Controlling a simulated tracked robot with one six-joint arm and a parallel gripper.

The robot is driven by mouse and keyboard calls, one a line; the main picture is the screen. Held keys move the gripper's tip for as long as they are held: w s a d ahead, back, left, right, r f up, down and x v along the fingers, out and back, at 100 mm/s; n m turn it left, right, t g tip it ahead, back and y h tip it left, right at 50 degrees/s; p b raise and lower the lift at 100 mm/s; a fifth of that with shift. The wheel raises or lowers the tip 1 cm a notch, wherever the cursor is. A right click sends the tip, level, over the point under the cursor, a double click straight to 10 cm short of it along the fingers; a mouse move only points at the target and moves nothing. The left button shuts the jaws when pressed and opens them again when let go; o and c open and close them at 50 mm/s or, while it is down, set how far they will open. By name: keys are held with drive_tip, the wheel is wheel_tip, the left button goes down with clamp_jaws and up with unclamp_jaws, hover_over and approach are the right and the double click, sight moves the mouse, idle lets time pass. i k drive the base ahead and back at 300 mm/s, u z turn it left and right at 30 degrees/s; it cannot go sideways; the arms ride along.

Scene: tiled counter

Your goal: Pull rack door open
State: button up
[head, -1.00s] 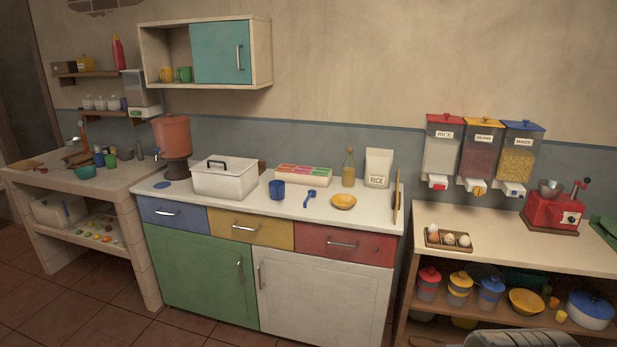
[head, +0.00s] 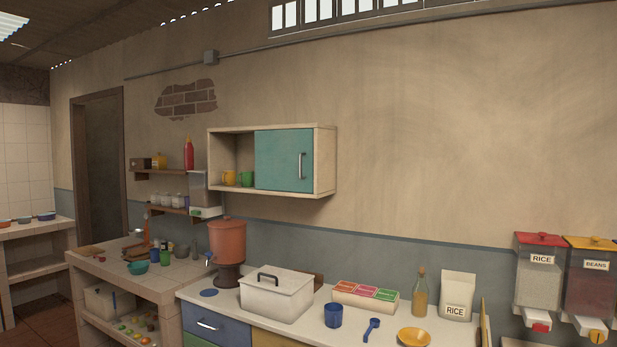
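A wall rack (head: 325,160) of pale wood hangs on the wall at the centre left of the head view. Its teal door (head: 275,160) covers the right part of the front and lies flush with it. A vertical metal handle (head: 300,165) sits near the door's right edge. The left part of the rack is uncovered and holds a yellow mug (head: 229,178) and a green mug (head: 246,179). What is behind the door is hidden. My gripper is not in view, and nothing touches the door or handle.
Below the rack, the counter holds an orange clay water pot (head: 228,245), a white lidded box (head: 276,295), a tray of coloured packets (head: 365,297), an oil bottle (head: 420,293) and a rice bag (head: 457,296). Small shelves (head: 162,172) hang left of the rack. Dispensers (head: 539,275) hang at right.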

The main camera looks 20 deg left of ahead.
sight(284, 158)
drive_tip(key=u, duration=1.75)
drive_tip(key=i, duration=3.3)
drive_tip(key=u, duration=0.05)
